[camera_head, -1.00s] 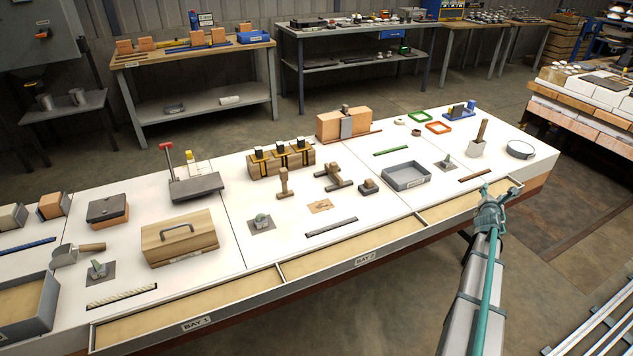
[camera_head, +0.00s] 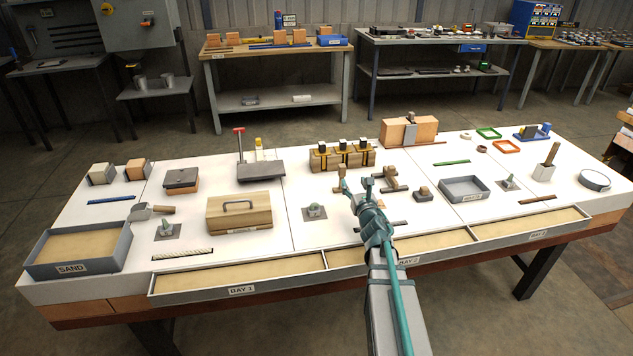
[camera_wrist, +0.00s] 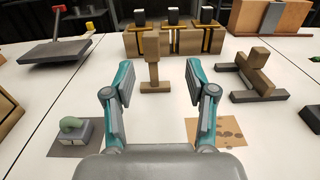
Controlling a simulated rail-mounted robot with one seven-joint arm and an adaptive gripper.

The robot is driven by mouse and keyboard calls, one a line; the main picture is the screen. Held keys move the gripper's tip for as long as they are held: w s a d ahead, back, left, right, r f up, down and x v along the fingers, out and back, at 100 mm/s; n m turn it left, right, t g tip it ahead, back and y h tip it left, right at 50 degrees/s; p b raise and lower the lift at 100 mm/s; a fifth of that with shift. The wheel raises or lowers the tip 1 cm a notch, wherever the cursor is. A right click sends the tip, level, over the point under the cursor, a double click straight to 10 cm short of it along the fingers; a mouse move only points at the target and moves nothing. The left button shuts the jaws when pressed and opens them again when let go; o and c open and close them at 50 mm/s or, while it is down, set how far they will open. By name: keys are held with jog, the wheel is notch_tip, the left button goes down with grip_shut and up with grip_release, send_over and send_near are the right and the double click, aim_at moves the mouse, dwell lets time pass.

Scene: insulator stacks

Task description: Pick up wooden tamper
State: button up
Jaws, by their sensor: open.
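The wooden tamper (camera_wrist: 153,66) stands upright on the white bench top, a brown post on a small flat foot. In the wrist view it shows between my gripper's fingers, a little left of centre and ahead of them. In the head view the tamper (camera_head: 342,176) is partly hidden behind my gripper (camera_head: 358,183). My gripper (camera_wrist: 159,72) is open and empty, its teal and grey fingers spread apart; they do not appear to touch the tamper.
A wooden piece with crossed bars (camera_wrist: 258,76) lies right of the tamper. A wooden block with black-and-yellow clamps (camera_wrist: 175,42) stands behind it. A green-knobbed piece (camera_wrist: 75,133) and a spotted brown sheet (camera_wrist: 216,130) lie nearer. Bare white bench surrounds the tamper's foot.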

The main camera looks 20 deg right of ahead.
aim_at(343, 170)
jog(key=w+p, duration=0.1)
jog(key=w, duration=0.3)
jog(key=shift+w+a, duration=0.1)
jog(key=shift+w, duration=0.3)
jog(key=shift+w+d+f+p, duration=0.15)
jog(key=shift+w+p, duration=0.2)
jog(key=shift+w, duration=1.2)
jog(key=shift+w+d+f+p, duration=0.1)
jog(key=shift+w+p, duration=0.25)
jog(key=shift+w, duration=1.15)
grip_shut()
